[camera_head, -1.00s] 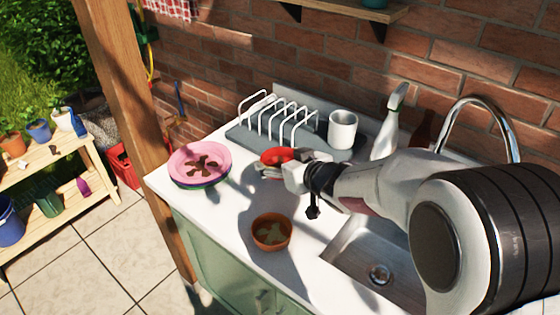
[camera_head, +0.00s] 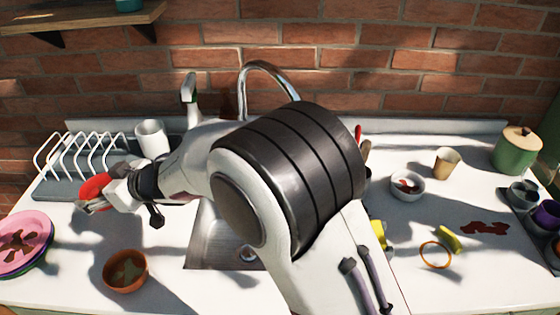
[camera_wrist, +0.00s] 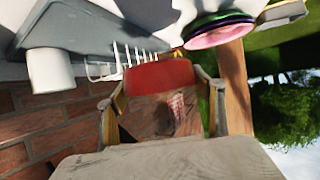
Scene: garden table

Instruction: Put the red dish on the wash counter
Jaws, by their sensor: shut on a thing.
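The red dish (camera_head: 93,187) is held in my gripper (camera_head: 88,206), over the left part of the white wash counter (camera_head: 78,238), just in front of the grey rack base. The gripper's fingers partly cover the dish. In the wrist view the red dish (camera_wrist: 160,76) spans between the two fingers of my gripper (camera_wrist: 160,100). It seems raised above the counter, but the exact height cannot be told.
The white wire rack (camera_head: 88,155) and white mug (camera_head: 152,138) stand behind the dish. Pink plates (camera_head: 22,240) are stacked at left, with a brown bowl (camera_head: 125,271) in front. The sink (camera_head: 210,245) lies right of the bowl. Counter between plates and bowl is clear.

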